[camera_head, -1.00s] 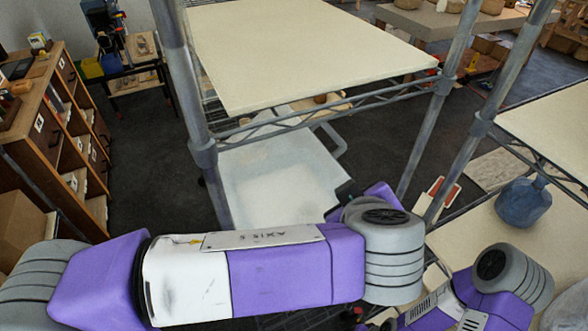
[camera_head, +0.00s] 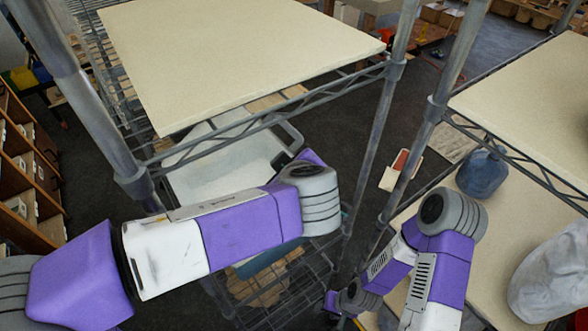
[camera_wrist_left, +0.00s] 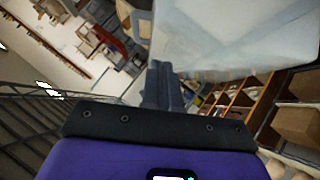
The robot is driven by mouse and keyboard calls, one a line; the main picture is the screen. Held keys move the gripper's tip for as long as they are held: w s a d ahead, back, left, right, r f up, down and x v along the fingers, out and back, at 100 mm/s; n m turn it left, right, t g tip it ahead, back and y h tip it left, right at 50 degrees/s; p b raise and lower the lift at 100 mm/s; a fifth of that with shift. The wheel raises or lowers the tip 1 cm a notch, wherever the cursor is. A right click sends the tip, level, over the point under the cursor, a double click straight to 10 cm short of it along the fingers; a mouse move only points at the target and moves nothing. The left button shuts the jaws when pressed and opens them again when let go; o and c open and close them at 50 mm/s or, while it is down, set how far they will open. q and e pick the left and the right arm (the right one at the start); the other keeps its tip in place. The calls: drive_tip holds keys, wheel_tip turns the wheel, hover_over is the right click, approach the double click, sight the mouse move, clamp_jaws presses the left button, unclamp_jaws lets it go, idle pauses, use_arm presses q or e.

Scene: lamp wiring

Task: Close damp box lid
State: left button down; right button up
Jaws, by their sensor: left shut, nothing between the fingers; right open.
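A pale translucent panel with a grey handle loop, apparently the damp box lid (camera_head: 222,172), stands tilted below the upper shelf in the head view. A bluish tub (camera_head: 270,260), likely the damp box body, shows partly below my left arm, which hides most of it. In the left wrist view the pale lid (camera_wrist_left: 240,35) fills the upper right. My left gripper (camera_wrist_left: 161,75) is shut and empty, with its fingertips close to the lid's lower left edge; contact cannot be told. It is hidden in the head view. My right gripper (camera_head: 338,302) is open, low and right of the tub, apart from it.
A cream upper shelf board (camera_head: 240,50) and grey rack posts (camera_head: 385,130) stand close around my left arm. A wire shelf (camera_head: 300,290) lies below. On the right shelf are a blue jug (camera_head: 482,172) and a white bag (camera_head: 550,275).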

use_arm(q)
drive_tip(key=w+d+f, duration=0.1)
drive_tip(key=w+f, duration=0.2)
drive_tip(key=f, duration=0.2)
drive_tip(key=shift+w+f+p, duration=0.2)
drive_tip(key=shift+w+p, duration=0.1)
drive_tip(key=shift+w, duration=0.05)
use_arm(e)
drive_tip(key=shift+r, duration=0.35)
use_arm(q)
drive_tip(key=shift+d, duration=0.1)
